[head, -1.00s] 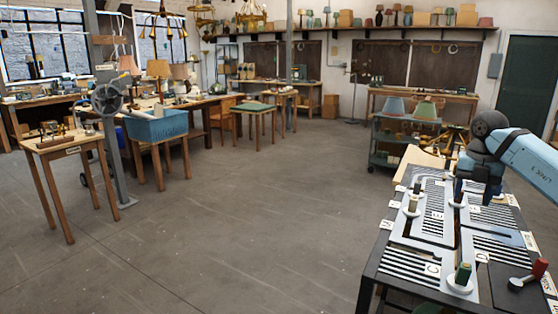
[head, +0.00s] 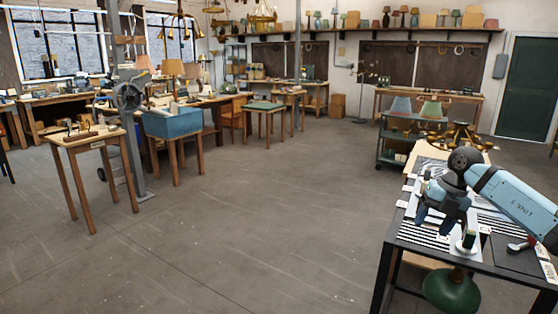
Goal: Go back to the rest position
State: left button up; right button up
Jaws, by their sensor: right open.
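My right gripper (head: 441,215) is above the work table at the right, with its fingers pointing down and to the left. It is open, and I see nothing between its fingers. My light blue right arm (head: 515,195) comes in from the right edge. The black-framed table (head: 490,262) below holds a board with striped panels. A dark green spool (head: 468,239) stands on a white round base just right of the gripper. The gripper and arm hide part of the board. My left gripper is not in view.
A green lamp shade (head: 451,291) is under the table's front. A shelf cart (head: 398,152) with lamp shades stands behind the table. A small wooden table (head: 90,140) and a blue bin (head: 167,123) are at the left. The middle floor is clear.

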jog(key=s+a+f+m+t+y, duration=0.1)
jog(key=s+a+f+t+y, duration=0.25)
jog(key=a, duration=0.65)
jog(key=s+a+f+m+y, duration=0.1)
jog(key=s+a+f+y, duration=0.2)
jog(key=a+f+y, duration=0.45)
jog(key=s+a+f+m+t+y, duration=0.15)
jog(key=s+a+y, duration=0.25)
jog(key=a, duration=0.7)
jog(key=s+d+f+m+t+h, duration=0.2)
jog(key=s+f+m+t+h, duration=0.1)
jog(key=s+f+m+h, duration=0.7)
jog(key=s+d+f+m+t+h, duration=0.25)
jog(key=s+f+m+h, duration=0.25)
jog(key=s+f+m, duration=0.9)
pick_arm(q)
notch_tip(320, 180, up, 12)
jog(key=p, duration=1.3)
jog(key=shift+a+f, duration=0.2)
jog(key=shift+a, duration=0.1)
pick_arm(e)
notch_tip(320, 180, up, 12)
jog(key=shift+d+r+m, duration=0.25)
jog(key=shift+d+m, duration=0.05)
jog(key=shift+m, duration=0.05)
